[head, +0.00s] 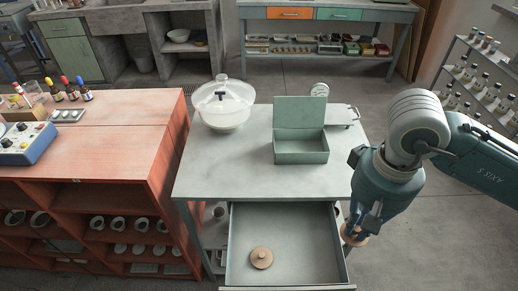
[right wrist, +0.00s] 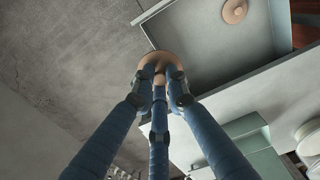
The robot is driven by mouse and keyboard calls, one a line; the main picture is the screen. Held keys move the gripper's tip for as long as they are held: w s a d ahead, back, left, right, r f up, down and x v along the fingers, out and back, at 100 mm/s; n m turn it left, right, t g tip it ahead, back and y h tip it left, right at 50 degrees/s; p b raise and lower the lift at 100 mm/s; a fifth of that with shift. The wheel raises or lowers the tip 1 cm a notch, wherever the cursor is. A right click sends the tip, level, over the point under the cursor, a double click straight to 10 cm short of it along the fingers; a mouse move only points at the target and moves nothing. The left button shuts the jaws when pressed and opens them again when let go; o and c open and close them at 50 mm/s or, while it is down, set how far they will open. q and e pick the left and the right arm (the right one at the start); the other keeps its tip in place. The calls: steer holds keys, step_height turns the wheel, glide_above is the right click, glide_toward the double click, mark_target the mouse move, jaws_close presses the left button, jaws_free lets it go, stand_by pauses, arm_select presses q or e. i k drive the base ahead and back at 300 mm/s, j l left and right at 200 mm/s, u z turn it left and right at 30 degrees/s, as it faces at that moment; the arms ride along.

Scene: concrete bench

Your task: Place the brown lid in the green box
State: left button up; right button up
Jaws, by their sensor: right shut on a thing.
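My right gripper (head: 356,230) is shut on a round brown lid (head: 352,239), just right of the open drawer. In the right wrist view the fingers (right wrist: 162,80) close around the knob of this lid (right wrist: 147,59), and its disc partly hides behind them. A second brown lid with a knob (head: 262,258) lies inside the drawer; it also shows in the right wrist view (right wrist: 235,11). The green box (head: 301,157) stands on the bench top with its hinged cover (head: 299,111) upright, so it is open. My left gripper is not in view.
The open drawer (head: 285,225) juts out from the grey bench (head: 215,168). A covered bowl (head: 223,107) stands at the bench's back left, and a round dial (head: 320,90) behind the green box. A red shelf unit (head: 100,150) stands left. The bench top's front is clear.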

mark_target(311, 151)
steer(key=i+l+u, duration=0.1)
steer(key=l+u, duration=0.35)
steer(key=i+l+u, duration=0.1)
steer(key=l+u, duration=0.55)
steer(key=u, duration=0.2)
steer(key=l, duration=0.35)
steer(key=k, duration=0.05)
